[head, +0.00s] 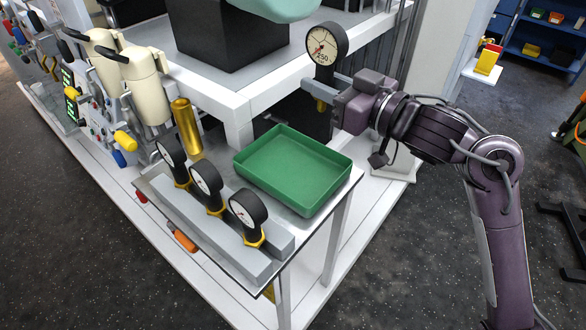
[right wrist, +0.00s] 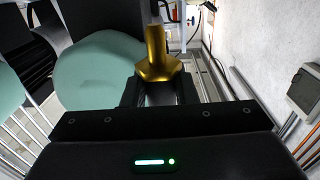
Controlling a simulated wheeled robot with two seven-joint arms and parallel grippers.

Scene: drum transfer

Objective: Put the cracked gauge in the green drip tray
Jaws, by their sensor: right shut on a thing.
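My right gripper (head: 322,88) is shut on a round black-rimmed gauge (head: 326,44) with a cream face marked 250. It holds the gauge upright by its stem, above and behind the green drip tray (head: 290,168). Fine dark lines cross the gauge face, but I cannot tell cracks from markings. In the right wrist view, the gauge's brass fitting (right wrist: 157,58) stands between the fingers of the gripper (right wrist: 158,92). The tray is empty and lies on a small metal side table (head: 342,190). My left gripper is not in view.
Several white-faced gauges, such as the front one (head: 246,214), stand on a grey block (head: 210,228) left of the tray. A brass cylinder (head: 186,127) stands behind them. A white frame (head: 240,98) with a black box (head: 232,40) rises behind the tray.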

